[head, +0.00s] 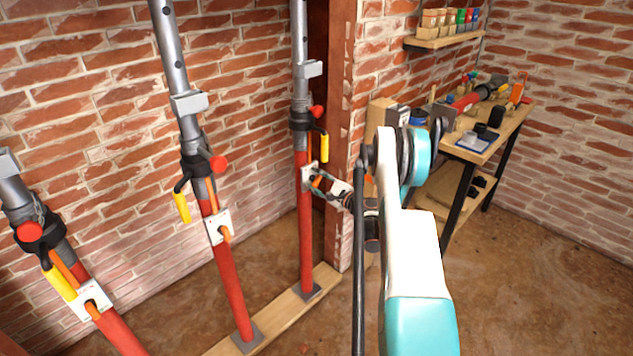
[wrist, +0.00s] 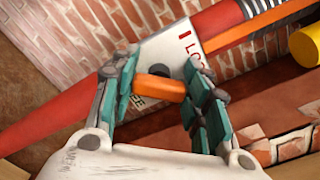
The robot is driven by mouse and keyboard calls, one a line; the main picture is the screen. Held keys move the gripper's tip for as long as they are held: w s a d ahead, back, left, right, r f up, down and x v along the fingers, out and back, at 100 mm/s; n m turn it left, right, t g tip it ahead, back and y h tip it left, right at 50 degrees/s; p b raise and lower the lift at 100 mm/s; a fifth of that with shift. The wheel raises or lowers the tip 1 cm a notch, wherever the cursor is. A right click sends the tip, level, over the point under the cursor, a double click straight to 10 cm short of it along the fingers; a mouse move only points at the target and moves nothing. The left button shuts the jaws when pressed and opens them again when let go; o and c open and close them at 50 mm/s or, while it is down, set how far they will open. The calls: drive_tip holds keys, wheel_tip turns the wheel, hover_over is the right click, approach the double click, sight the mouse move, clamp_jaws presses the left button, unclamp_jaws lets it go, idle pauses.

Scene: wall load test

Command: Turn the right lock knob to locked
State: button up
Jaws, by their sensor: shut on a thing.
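The right post (head: 306,225), a red and grey prop, stands by the brick corner with a white lock plate (head: 309,172) on it. In the wrist view the plate (wrist: 176,58) shows part of a word starting "LO" on its upper right and "FREE" on its lower left. The orange right lock knob (wrist: 160,87) sits between my teal finger pads. My gripper (head: 323,181) reaches the plate from the right and is shut on the knob; it also shows in the wrist view (wrist: 158,76). The fingers hide part of the plate, and which mark the knob points to is unclear.
Two similar posts stand left, the middle one (head: 232,280) and the left one (head: 115,335). A yellow handle (head: 325,148) hangs just above my gripper. A wooden plank (head: 275,318) lies under the posts. A cluttered workbench (head: 505,130) stands at right; dirt floor is open before it.

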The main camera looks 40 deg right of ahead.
drive_tip(key=n, duration=0.4)
drive_tip(key=shift+f+n, duration=0.1)
drive_tip(key=shift+n, duration=0.2)
drive_tip(key=shift+a+f+n, duration=0.1)
drive_tip(key=shift+n, duration=1.8)
drive_tip(key=o, duration=1.1)
drive_tip(key=s, duration=0.7)
drive_tip(key=shift+s+d, duration=0.25)
drive_tip(key=shift+d, duration=0.05)
